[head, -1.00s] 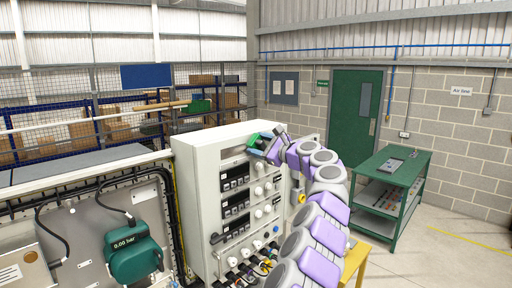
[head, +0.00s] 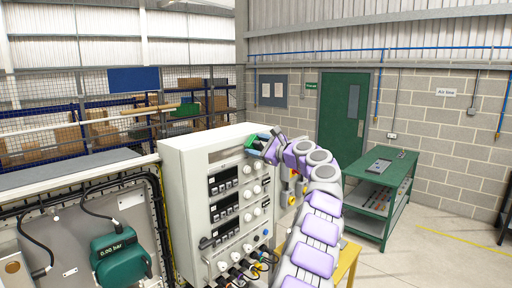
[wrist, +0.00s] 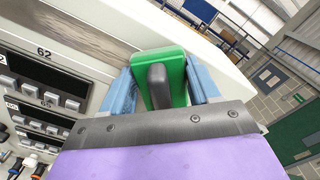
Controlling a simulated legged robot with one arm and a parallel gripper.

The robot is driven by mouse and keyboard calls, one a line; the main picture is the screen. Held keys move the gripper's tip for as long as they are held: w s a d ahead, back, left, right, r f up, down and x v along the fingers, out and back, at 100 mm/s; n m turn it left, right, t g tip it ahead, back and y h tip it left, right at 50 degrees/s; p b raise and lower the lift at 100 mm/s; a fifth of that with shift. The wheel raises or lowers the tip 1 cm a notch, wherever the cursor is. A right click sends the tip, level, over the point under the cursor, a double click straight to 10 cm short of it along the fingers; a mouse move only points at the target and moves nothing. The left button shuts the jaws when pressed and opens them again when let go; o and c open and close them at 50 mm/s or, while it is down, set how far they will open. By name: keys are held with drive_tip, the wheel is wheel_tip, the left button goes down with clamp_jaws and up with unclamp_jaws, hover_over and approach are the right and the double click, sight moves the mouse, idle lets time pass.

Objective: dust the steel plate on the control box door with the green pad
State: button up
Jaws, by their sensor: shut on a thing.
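The control box (head: 185,170) is a pale cabinet whose door carries displays and knobs. The steel plate (head: 226,153) is a brushed strip near the top of the door; it also shows at the upper left of the wrist view (wrist: 75,32). My gripper (wrist: 163,88) is shut on the green pad (wrist: 171,62), with a blue finger on each side of its dark grip. In the head view the pad (head: 252,143) is at the door's upper right, just right of the plate. I cannot tell whether the pad touches the door.
Black display modules (head: 222,180) and knobs sit below the plate, with cables at the door's bottom. A green gauge (head: 120,258) is on the panel at left. A green trolley (head: 380,195) stands at right, with open floor in front of it.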

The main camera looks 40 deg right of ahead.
drive_tip(key=shift+a, duration=0.15)
drive_tip(key=shift+a+b, duration=0.55)
drive_tip(key=shift+b, duration=0.2)
drive_tip(key=shift+s+a+b, duration=0.15)
drive_tip(key=shift+a+b, duration=1)
drive_tip(key=shift+a, duration=1.05)
drive_tip(key=shift+s+a+r+b, duration=0.1)
drive_tip(key=shift+a+b, duration=0.1)
drive_tip(key=shift+a, duration=1.05)
drive_tip(key=shift+s+a+f+b, duration=0.15)
drive_tip(key=shift+a+b, duration=0.1)
drive_tip(key=shift+a, duration=1)
drive_tip(key=shift+s+a+r+b, duration=0.1)
drive_tip(key=shift+a+r+b, duration=0.1)
drive_tip(key=shift+a, duration=1.6)
drive_tip(key=shift+s+d, duration=0.1)
drive_tip(key=shift+s, duration=0.05)
approach(219, 153)
drive_tip(key=shift+w+r+p, duration=0.2)
drive_tip(key=shift+w+p, duration=0.1)
drive_tip(key=shift+p, duration=0.1)
